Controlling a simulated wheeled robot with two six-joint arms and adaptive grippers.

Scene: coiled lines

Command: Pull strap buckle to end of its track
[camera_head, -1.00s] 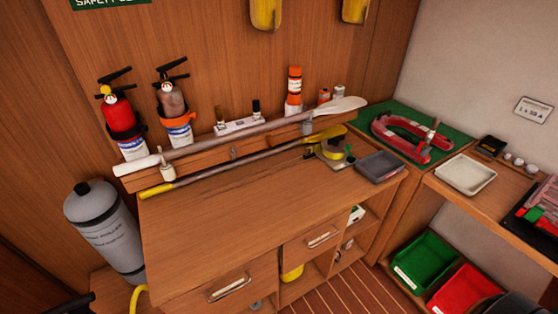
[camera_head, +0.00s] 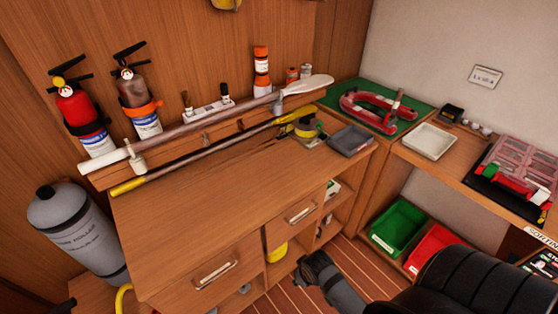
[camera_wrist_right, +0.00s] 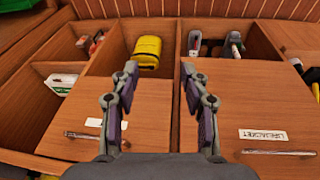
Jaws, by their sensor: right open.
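I cannot make out the strap buckle or its track for certain. A strap with orange parts (camera_head: 143,109) goes around the brown fire extinguisher (camera_head: 132,90) on the back wall, and a dark strap (camera_head: 92,126) goes around the red extinguisher (camera_head: 76,104). A yellow and dark fitting (camera_head: 304,128) sits at the counter's back right. My right gripper (camera_head: 314,266) is low in front of the cabinet, far from the straps. In the right wrist view my gripper (camera_wrist_right: 159,72) is open and empty, facing drawers and open compartments. My left gripper is out of view.
The wooden counter top (camera_head: 210,205) is mostly clear. A paddle (camera_head: 215,125) and a yellow-ended pole (camera_head: 205,158) lie along its back. A grey tray (camera_head: 351,140) is at its right. A grey cylinder (camera_head: 75,232) stands left; green (camera_head: 398,224) and red (camera_head: 434,246) bins are right.

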